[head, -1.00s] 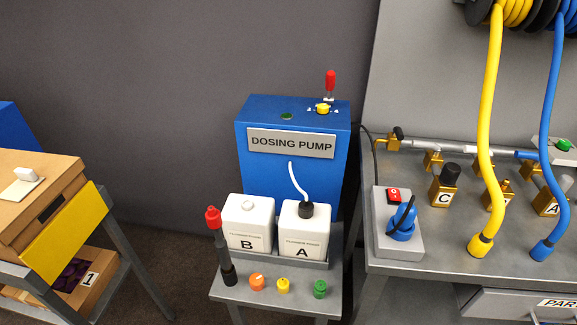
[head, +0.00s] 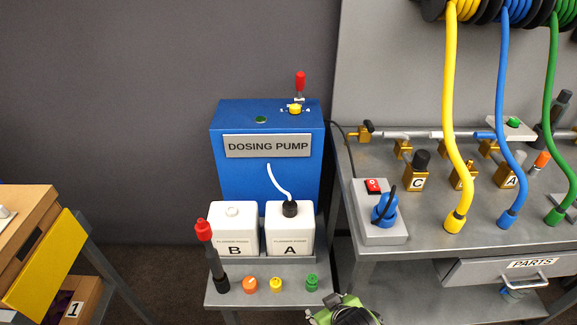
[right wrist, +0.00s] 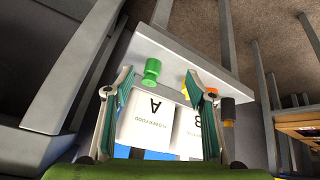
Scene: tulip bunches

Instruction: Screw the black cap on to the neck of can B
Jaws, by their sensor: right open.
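Can B (head: 233,229) is a white can with a bare white neck (head: 232,211). It stands left of white can A (head: 290,230), in front of the dosing pump (head: 265,180). A black cap (head: 290,209) with a white hose sits on can A's neck. My right gripper (head: 342,312) is low at the bottom edge of the head view, right of the stand and apart from the cans. In the right wrist view its fingers (right wrist: 158,78) are wide apart and hold nothing; can A (right wrist: 150,124) and part of can B (right wrist: 188,132) show beyond them. My left gripper is out of view.
Orange (head: 250,285), yellow (head: 276,284) and green (head: 312,283) pieces stand on the stand's front ledge. A dark piece (head: 221,284) with a red-topped rod (head: 203,230) is left of them. A grey bench (head: 420,235) with hoses is at right.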

